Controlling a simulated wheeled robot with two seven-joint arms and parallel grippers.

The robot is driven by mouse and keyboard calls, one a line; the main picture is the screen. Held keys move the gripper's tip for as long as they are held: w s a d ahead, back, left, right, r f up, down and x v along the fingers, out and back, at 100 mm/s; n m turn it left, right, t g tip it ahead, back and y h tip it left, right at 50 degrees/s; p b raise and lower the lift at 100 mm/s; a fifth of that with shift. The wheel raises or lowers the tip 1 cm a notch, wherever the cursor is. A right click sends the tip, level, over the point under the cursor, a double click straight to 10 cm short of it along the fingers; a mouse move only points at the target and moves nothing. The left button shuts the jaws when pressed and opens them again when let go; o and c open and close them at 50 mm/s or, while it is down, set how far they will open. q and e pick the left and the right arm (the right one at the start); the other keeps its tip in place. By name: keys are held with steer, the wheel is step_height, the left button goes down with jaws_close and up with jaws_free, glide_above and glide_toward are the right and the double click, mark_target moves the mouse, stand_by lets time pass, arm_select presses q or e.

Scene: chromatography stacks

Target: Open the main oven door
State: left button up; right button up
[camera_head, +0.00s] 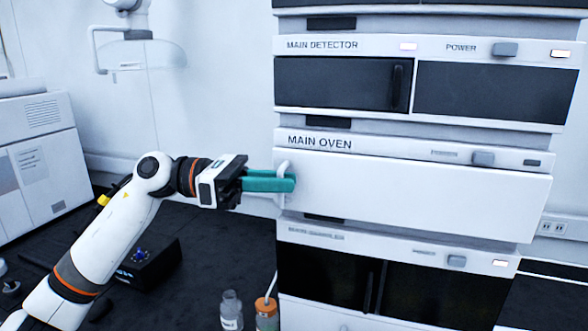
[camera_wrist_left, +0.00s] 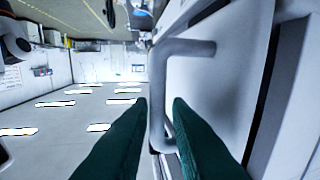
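The main oven is the middle unit of the stack in the head view, with a plain white door (camera_head: 410,195) that looks closed. Its white handle (camera_head: 281,168) is at the door's left edge. It also shows in the left wrist view as a thick grey-white bar (camera_wrist_left: 158,85) bent toward the door panel (camera_wrist_left: 215,100). My left gripper (camera_head: 270,182) has teal fingers at the handle. In the wrist view the bar lies between the fingertips (camera_wrist_left: 160,103), with a narrow gap on each side, so the gripper looks open around it. My right gripper is out of view.
The main detector (camera_head: 340,82) is above the oven and another dark-fronted unit (camera_head: 325,275) below. A clear bottle (camera_head: 231,310) and an orange-capped bottle (camera_head: 266,315) stand below the gripper. A black box (camera_head: 148,265) is on the dark bench.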

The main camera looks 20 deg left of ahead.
arm_select(q)
steer(key=shift+w+d+p, duration=0.15)
steer(key=shift+d+p, duration=0.15)
steer(key=shift+d, duration=1.05)
steer(key=shift+c, duration=0.6)
jaws_close()
